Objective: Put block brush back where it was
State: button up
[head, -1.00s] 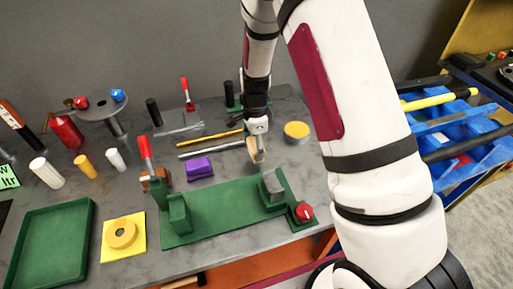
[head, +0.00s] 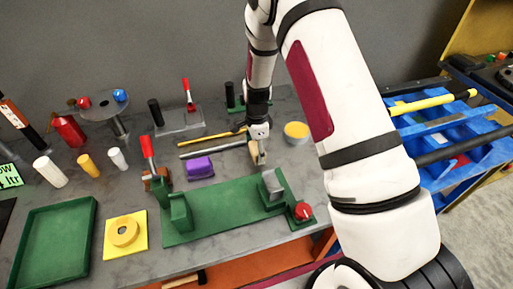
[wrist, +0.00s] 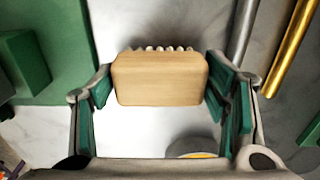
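The block brush (head: 257,154) is a pale wooden block at my gripper (head: 258,144), to the right of the grey and yellow rods and behind the green fixture's right end. In the wrist view the brush (wrist: 160,78) lies between the two green-padded fingers of my gripper (wrist: 160,85). The pads meet its left and right ends, so my gripper is shut on it. A row of pale bristles shows along its far edge. I cannot tell whether the brush touches the table.
The green fixture (head: 225,208) lies in front, with a red knob (head: 303,210) at its right end. A grey rod (head: 213,149) and a yellow rod (head: 205,138) lie to the left. A round yellow-topped tin (head: 296,131) stands right behind.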

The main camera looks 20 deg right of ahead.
jog(key=shift+o, duration=1.1)
jog(key=shift+r, duration=0.1)
jog(key=s+r+n+t+b, duration=0.1)
jog(key=s+r+n, duration=0.1)
jog(key=r, duration=0.9)
jog(key=s+r+n, duration=0.2)
jog(key=r, duration=0.9)
jog(key=s+r+n+t, duration=0.2)
jog(key=s+r+n, duration=0.5)
jog(key=s, duration=0.5)
jog(key=s+r+n+t, duration=0.2)
jog(key=s+r+n, duration=0.5)
jog(key=s, duration=0.5)
jog(key=shift+r+t, duration=0.3)
jog(key=shift+r, duration=0.2)
